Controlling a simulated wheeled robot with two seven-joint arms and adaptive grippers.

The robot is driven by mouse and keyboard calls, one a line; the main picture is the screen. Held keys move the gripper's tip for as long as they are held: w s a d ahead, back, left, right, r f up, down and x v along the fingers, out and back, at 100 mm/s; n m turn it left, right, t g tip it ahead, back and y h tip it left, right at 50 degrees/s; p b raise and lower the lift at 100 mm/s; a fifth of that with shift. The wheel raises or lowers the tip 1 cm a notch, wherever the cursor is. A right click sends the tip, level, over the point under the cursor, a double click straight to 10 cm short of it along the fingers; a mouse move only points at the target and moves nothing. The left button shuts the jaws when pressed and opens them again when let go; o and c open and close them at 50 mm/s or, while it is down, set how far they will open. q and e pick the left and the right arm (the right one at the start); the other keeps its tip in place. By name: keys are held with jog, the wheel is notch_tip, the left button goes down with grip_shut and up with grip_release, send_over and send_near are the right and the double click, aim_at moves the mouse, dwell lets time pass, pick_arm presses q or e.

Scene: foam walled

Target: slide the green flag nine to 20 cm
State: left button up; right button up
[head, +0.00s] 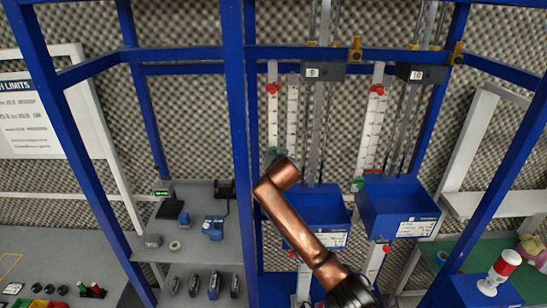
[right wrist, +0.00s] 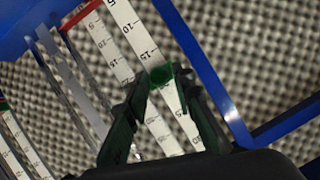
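Station nine (head: 311,73) is the left one of two blue-framed units in the head view. Its pale scale (head: 273,120) hangs left of the label, with a red flag (head: 272,88) high on it and the green flag (head: 271,150) lower down. In the right wrist view, the green flag (right wrist: 160,75) sits on the scale (right wrist: 141,40) just past the 15 mark, around 20. My right gripper (right wrist: 162,80) has one fingertip against each side of this flag and appears shut on it. In the head view my copper arm hides the gripper. My left gripper is not in view.
Station ten (head: 416,75) stands to the right with its own scale and a red flag (head: 376,89). A blue post (head: 236,120) stands close left of my arm. A grey bench (head: 200,255) holds small devices.

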jog(key=shift+o, duration=1.4)
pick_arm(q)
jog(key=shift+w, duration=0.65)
pick_arm(e)
jog(key=v, duration=1.1)
jog(key=shift+s, duration=0.4)
jog(key=shift+d+r, duration=0.1)
